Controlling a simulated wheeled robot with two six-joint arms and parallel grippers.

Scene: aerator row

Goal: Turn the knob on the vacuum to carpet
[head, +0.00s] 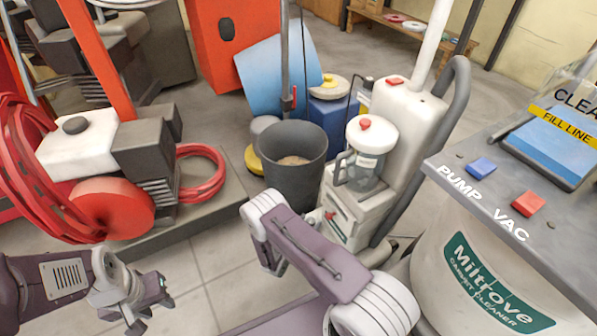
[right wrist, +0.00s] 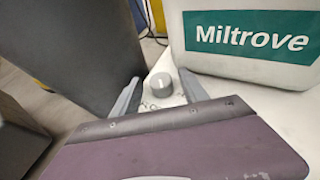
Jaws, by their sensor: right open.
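The vacuum is a white upright machine (head: 405,112) with a clear canister at its front, right of centre in the head view. In the right wrist view its white body carries a green Miltrove label (right wrist: 250,33). A small grey knob (right wrist: 161,84) stands on the pale surface below that label, with faint marks beside it. My right gripper (right wrist: 159,92) is open, with one finger on each side of the knob in that view; I cannot tell whether they touch it. The right fingertips and the knob are hidden in the head view. My left gripper (head: 150,304) looks open and empty, low left.
A dark grey bucket (head: 291,170) stands close left of the vacuum. A Miltrove carpet cleaner (head: 470,265) with a grey top fills the right side. A red-hosed machine (head: 112,208) stands on a low platform at left. Tiled floor (head: 215,258) is clear between the arms.

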